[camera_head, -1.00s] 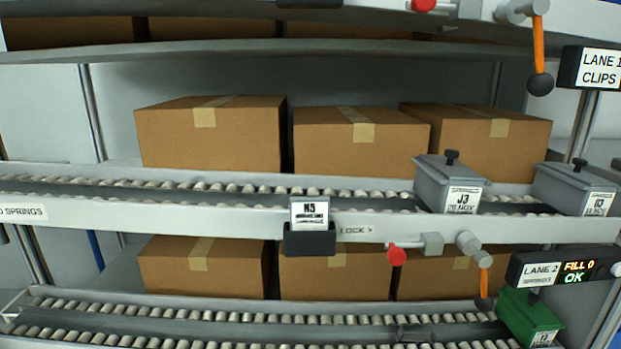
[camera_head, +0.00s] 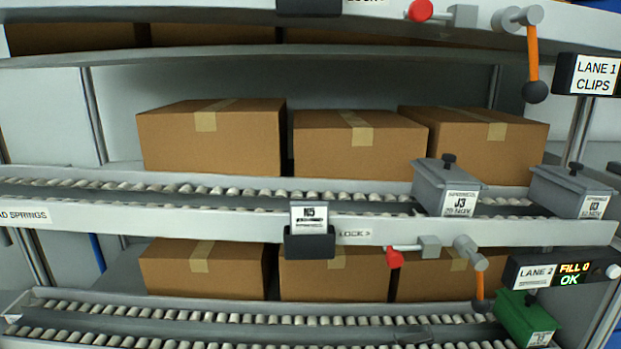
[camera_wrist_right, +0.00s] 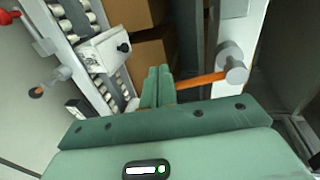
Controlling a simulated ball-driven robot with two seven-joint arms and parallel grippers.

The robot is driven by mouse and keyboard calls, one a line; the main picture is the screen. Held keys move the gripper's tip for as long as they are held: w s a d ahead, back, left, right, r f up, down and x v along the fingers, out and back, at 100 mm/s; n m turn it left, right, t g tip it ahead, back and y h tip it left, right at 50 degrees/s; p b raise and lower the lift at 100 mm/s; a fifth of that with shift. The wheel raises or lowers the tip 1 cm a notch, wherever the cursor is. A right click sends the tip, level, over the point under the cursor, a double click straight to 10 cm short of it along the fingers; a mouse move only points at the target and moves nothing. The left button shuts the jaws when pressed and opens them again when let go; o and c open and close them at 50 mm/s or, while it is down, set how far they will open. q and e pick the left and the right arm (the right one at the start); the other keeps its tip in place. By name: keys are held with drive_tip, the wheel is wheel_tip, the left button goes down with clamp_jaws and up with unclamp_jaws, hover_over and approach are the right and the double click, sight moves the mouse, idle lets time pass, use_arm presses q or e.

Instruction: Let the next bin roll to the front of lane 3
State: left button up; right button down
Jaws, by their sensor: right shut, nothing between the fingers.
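No lane 3 label shows in the head view. The lowest roller lane (camera_head: 250,335) has a green bin (camera_head: 524,317) at its right end. An orange lever (camera_head: 480,277) hangs above it, under the middle rail near the LANE 2 sign (camera_head: 536,274). The middle lane holds a grey bin J3 (camera_head: 446,187) and another grey bin (camera_head: 572,190) at its right end. In the right wrist view my right gripper (camera_wrist_right: 158,72) is shut and empty, its fingers beside an orange lever (camera_wrist_right: 202,79); contact is unclear. My left gripper is out of view.
An upper orange lever (camera_head: 532,62) hangs near the LANE 1 sign (camera_head: 596,75). A card holder (camera_head: 309,240) and a red-tipped bar (camera_head: 395,258) sit on the middle rail. Cardboard boxes (camera_head: 210,140) stand behind the lanes. In the wrist view a pale bin (camera_wrist_right: 103,52) sits on rollers.

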use_arm(q)
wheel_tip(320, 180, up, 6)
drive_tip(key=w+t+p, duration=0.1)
drive_tip(key=p, duration=0.4)
use_arm(e)
drive_tip(key=a+v, duration=0.1)
drive_tip(key=v, duration=0.7)
drive_tip(key=shift+a, duration=0.2)
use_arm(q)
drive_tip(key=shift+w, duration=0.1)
